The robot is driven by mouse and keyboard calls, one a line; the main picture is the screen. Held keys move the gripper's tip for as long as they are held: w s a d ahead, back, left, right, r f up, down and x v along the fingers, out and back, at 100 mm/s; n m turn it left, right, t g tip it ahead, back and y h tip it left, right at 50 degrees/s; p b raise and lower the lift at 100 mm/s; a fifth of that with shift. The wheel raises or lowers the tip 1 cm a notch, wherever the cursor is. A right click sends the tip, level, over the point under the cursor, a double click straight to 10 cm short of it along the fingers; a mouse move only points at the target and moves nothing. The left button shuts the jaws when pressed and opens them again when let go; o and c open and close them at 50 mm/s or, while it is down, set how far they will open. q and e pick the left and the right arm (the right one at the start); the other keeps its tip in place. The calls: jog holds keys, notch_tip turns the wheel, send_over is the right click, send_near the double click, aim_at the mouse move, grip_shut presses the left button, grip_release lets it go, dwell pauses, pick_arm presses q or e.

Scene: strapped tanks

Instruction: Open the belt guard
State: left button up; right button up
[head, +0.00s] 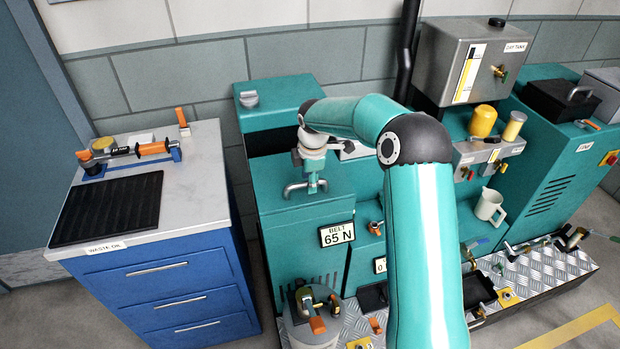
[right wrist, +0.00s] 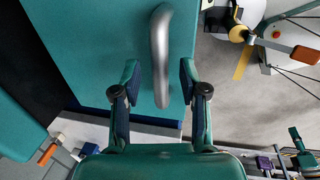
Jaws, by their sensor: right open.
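The belt guard (head: 300,222) is a teal box in the middle of the head view, with a metal bar handle (head: 292,190) on top. A label plate (head: 337,234) reading "BELT 65 N" is beside it. My right gripper (head: 312,181) points down at the handle and partly covers it. In the right wrist view the open fingers of my right gripper (right wrist: 160,70) lie either side of the grey handle (right wrist: 160,40), with a gap on both sides. The teal guard top (right wrist: 85,50) shows behind it. The guard looks shut. My left gripper is not in view.
A blue drawer cabinet (head: 170,285) with a black mat (head: 108,208) stands at left. A steel day tank (head: 475,65), a teal cabinet (head: 565,150) and a pale jug (head: 488,206) are at right. A round container (head: 312,330) stands in front of the guard.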

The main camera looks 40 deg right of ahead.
jog(key=shift+f, duration=0.1)
grip_shut()
dwell(0.4)
